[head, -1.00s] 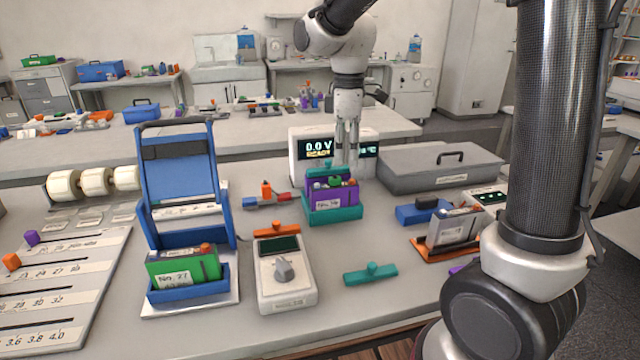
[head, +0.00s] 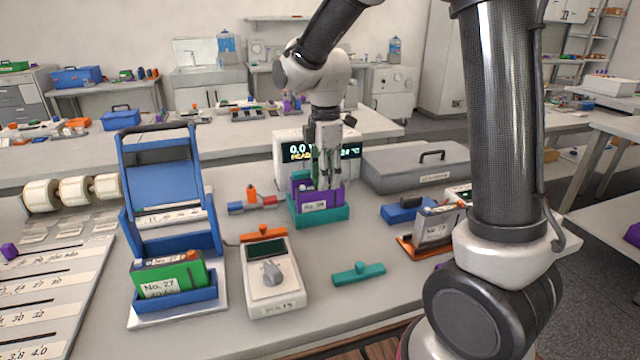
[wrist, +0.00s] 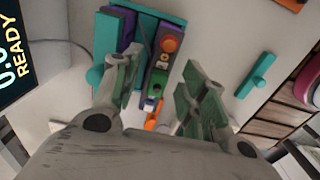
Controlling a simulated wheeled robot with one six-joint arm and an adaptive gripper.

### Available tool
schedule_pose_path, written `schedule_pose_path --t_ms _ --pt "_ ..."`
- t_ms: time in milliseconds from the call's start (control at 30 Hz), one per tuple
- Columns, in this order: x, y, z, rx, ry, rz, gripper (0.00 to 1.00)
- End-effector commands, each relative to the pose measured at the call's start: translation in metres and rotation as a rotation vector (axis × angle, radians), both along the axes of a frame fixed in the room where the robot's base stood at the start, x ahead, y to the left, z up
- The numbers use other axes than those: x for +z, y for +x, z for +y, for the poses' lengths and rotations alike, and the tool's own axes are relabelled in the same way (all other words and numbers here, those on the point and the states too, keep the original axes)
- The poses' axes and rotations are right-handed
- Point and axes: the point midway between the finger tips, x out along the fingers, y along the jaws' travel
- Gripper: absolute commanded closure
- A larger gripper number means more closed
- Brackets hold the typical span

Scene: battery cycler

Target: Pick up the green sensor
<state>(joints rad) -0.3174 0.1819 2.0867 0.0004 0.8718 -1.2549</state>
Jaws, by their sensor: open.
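A small green part (wrist: 157,88), which looks like the green sensor, sits on the purple cell (wrist: 148,62) between an orange round terminal and a blue-orange piece. The purple cell stands in the teal holder (head: 320,217) in front of the display; in the head view my gripper hides the green part. My gripper (head: 328,186) points down just above the cell. In the wrist view my gripper (wrist: 158,72) is open, with one finger on each side of the cell and the green part between them, not held.
The display unit (head: 350,150) stands close behind the holder. A grey lidded case (head: 415,165) is to the right. A teal T-shaped piece (head: 358,274) lies on the bench in front. A meter (head: 270,278) and a blue stand with a green cell (head: 170,280) are to the left.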

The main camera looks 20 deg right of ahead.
Motion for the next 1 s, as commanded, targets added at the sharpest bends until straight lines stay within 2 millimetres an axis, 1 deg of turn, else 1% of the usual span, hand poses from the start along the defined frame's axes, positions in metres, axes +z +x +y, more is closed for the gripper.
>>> schedule_pose_path --t_ms 67,233,267,400,500,767,833,933,1000 --pt "-0.004 0.000 0.000 0.000 0.000 0.001 0.57" --pt "-0.004 0.000 0.000 0.000 0.000 0.000 0.57" --pt "-0.004 0.000 0.000 0.000 0.000 0.000 0.59" --pt "-0.004 0.000 0.000 0.000 0.000 0.000 0.84" --pt "-0.004 0.000 0.000 0.000 0.000 0.000 1.00" --pt "-0.003 0.000 0.000 -0.001 0.000 0.000 1.00" --pt "0.000 0.000 0.000 -0.001 0.001 -0.002 1.00" --pt "0.013 0.001 0.000 0.000 0.001 -0.005 1.00" --pt "0.026 0.001 0.000 0.000 0.001 -0.005 1.00"
